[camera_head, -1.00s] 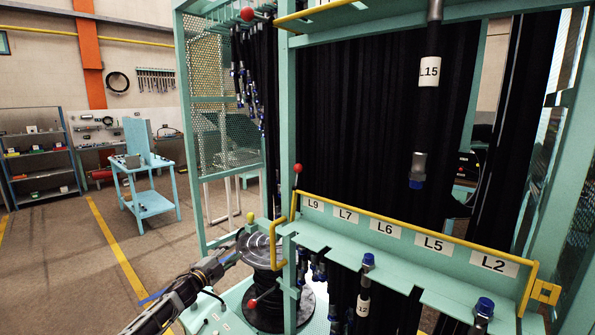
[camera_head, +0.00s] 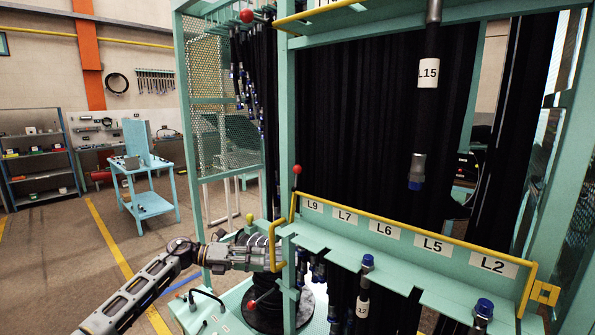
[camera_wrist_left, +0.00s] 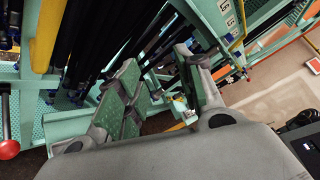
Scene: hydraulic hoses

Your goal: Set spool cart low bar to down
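The spool cart's low bar (camera_head: 420,236) is a long yellow bar running along the upper edge of the teal label rail (camera_head: 400,257). A yellow loop (camera_head: 275,246) stands at the left end of the rail. A red-knobbed lever (camera_head: 297,170) stands upright just above that end. My left gripper (camera_head: 270,254) is beside the yellow loop; whether they touch is unclear. In the left wrist view its green-padded fingers (camera_wrist_left: 162,78) are spread apart, with no bar clearly held between them. My right gripper is out of view.
Black hoses (camera_head: 370,130) hang behind the rail, one labelled L15 in front. A second red knob (camera_head: 252,304) sits low by a dark spool (camera_head: 265,318). A teal side table (camera_head: 145,190) stands at left. The floor between is open.

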